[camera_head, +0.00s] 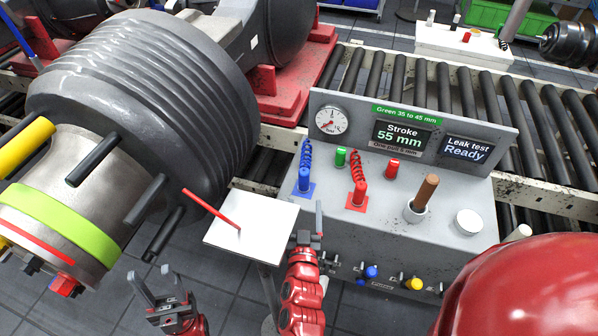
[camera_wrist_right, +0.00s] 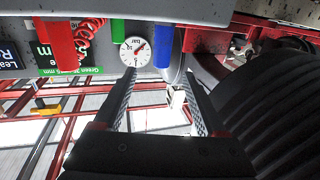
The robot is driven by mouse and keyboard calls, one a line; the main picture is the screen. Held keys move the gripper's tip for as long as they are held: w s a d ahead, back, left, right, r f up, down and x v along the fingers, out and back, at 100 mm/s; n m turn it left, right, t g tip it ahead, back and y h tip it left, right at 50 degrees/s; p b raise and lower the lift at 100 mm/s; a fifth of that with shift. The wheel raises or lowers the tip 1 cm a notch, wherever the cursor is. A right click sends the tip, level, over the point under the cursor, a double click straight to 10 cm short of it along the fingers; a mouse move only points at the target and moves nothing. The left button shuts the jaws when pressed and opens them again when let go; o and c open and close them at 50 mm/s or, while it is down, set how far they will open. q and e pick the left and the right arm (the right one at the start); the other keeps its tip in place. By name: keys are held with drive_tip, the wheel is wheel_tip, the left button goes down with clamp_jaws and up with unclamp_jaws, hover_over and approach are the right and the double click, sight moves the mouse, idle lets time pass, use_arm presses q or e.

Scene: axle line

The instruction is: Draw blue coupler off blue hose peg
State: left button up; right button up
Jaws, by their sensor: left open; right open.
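The blue coupler (camera_head: 304,178) stands upright on a blue square base at the left end of the grey test console, with a blue coiled hose (camera_head: 306,153) rising behind it. The peg under it is hidden. In the right wrist view the blue coupler (camera_wrist_right: 163,42) appears beyond and roughly between the spread fingers of my right gripper (camera_wrist_right: 160,78). My right gripper (camera_head: 309,228) is open and empty in front of the console's left end, apart from the coupler. My left gripper (camera_head: 150,276) is open and empty, low at the left by the large grey part.
A red coupler (camera_head: 360,192) with a coiled hose and a green cap (camera_head: 340,156) stand close right of the blue one. A white plate (camera_head: 262,222) with a red stick lies left of my right gripper. A ribbed grey bellows (camera_head: 150,90) fills the left side.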

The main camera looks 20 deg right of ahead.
sight(306, 180)
drive_tip(key=p+x, duration=0.1)
drive_tip(key=x, duration=0.8)
drive_tip(key=shift+r, duration=0.1)
drive_tip(key=p+x, duration=0.1)
drive_tip(key=x, duration=0.2)
drive_tip(key=shift+w+a+r+p, duration=0.1)
drive_tip(key=shift+w+r+p, duration=0.1)
drive_tip(key=shift+w+p, duration=0.2)
drive_tip(key=shift+w+d+f, duration=0.15)
drive_tip(key=shift+w+d, duration=0.1)
drive_tip(key=shift+w, duration=0.4)
clamp_jaws()
